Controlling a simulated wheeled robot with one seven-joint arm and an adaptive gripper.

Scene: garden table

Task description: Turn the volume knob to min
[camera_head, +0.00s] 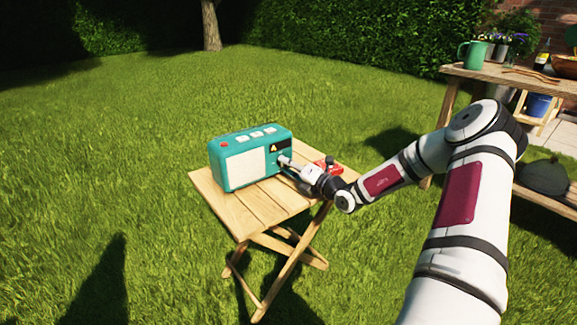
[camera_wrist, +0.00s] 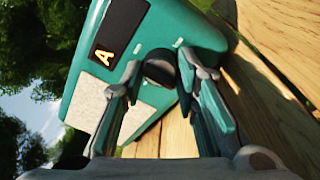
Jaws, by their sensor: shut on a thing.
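A teal radio (camera_head: 250,158) with a pale speaker panel stands on a small wooden folding table (camera_head: 232,214). Its dark round volume knob (camera_wrist: 159,68) shows in the wrist view on the front face, below and right of a black panel (camera_wrist: 118,30) with an orange mark. My gripper (camera_head: 287,163) reaches the radio's front from the right. In the wrist view my gripper (camera_wrist: 160,75) has one finger on each side of the knob and is shut on it. The knob is hidden behind my gripper in the head view, and its pointer cannot be made out.
A red object (camera_head: 322,166) sits on the table beside my gripper, partly hidden. Open grass (camera_head: 110,150) surrounds the folding table.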

